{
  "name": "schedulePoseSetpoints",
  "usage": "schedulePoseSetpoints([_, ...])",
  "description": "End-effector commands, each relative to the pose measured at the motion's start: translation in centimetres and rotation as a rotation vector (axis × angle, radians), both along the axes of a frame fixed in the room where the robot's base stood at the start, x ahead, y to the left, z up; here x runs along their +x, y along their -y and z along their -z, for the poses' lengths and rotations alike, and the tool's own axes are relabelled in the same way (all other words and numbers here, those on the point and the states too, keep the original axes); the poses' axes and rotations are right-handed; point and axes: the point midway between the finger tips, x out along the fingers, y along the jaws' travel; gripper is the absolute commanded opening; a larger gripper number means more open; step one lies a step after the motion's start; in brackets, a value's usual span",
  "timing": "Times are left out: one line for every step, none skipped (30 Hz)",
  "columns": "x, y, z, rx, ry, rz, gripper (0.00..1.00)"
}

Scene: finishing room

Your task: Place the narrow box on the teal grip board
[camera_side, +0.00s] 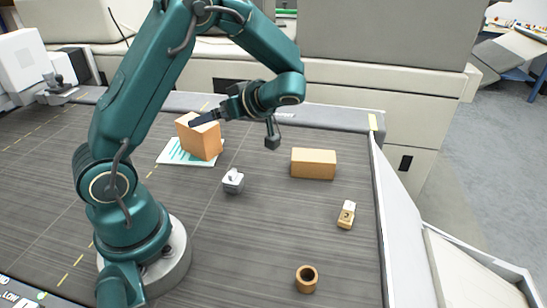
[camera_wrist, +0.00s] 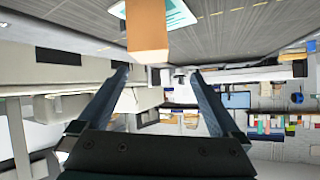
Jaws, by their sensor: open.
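An orange-brown cardboard box (camera_side: 198,140) stands upright at the right part of a white board with teal stripes (camera_side: 172,155), the teal grip board. Its base appears to rest on the board. In the wrist view the box (camera_wrist: 147,28) is above the line of the fingertips, with part of the board (camera_wrist: 178,14) beside it. My gripper (camera_side: 206,115) is at the box's top edge in the side view. The wrist view shows its two fingers (camera_wrist: 157,74) spread apart with nothing between them. Contact with the box cannot be told.
A second, longer cardboard box (camera_side: 313,164) lies to the right. A light rail (camera_side: 378,200) edges the right side.

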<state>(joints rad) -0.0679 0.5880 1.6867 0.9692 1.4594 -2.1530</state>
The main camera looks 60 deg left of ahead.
Motion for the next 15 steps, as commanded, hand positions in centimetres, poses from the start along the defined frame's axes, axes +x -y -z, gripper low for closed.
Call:
schedulePoseSetpoints([-0.5, 0.9, -0.5, -0.079, -0.023, 0.044, 1.0])
schedulePoseSetpoints([-0.8, 1.6, -0.7, -0.133, -0.046, 0.078, 1.0])
schedulePoseSetpoints([-1.2, 2.5, -0.9, -0.209, -0.075, 0.133, 1.0])
schedulePoseSetpoints([-1.5, 3.3, -1.1, -0.265, -0.096, 0.179, 1.0])
schedulePoseSetpoints([-1.8, 4.0, -1.2, -0.319, -0.115, 0.226, 1.0])
schedulePoseSetpoints([-2.2, 5.0, -1.4, -0.388, -0.139, 0.294, 1.0])
schedulePoseSetpoints([-2.4, 5.8, -1.5, -0.435, -0.154, 0.351, 1.0])
schedulePoseSetpoints([-2.7, 6.6, -1.6, -0.481, -0.168, 0.408, 1.0])
schedulePoseSetpoints([-3.0, 7.7, -1.7, -0.538, -0.185, 0.488, 1.0])
schedulePoseSetpoints([-3.3, 8.4, -1.9, -0.576, -0.194, 0.551, 1.0])
schedulePoseSetpoints([-3.5, 9.3, -2.0, -0.611, -0.203, 0.618, 1.0])
schedulePoseSetpoints([-3.8, 10.3, -2.2, -0.651, -0.213, 0.71, 1.0])
schedulePoseSetpoints([-4.0, 11.1, -2.3, -0.678, -0.219, 0.78, 1.0])
schedulePoseSetpoints([-4.2, 11.9, -2.4, -0.7, -0.224, 0.853, 1.0])
schedulePoseSetpoints([-4.4, 13.0, -2.6, -0.723, -0.228, 0.951, 1.0])
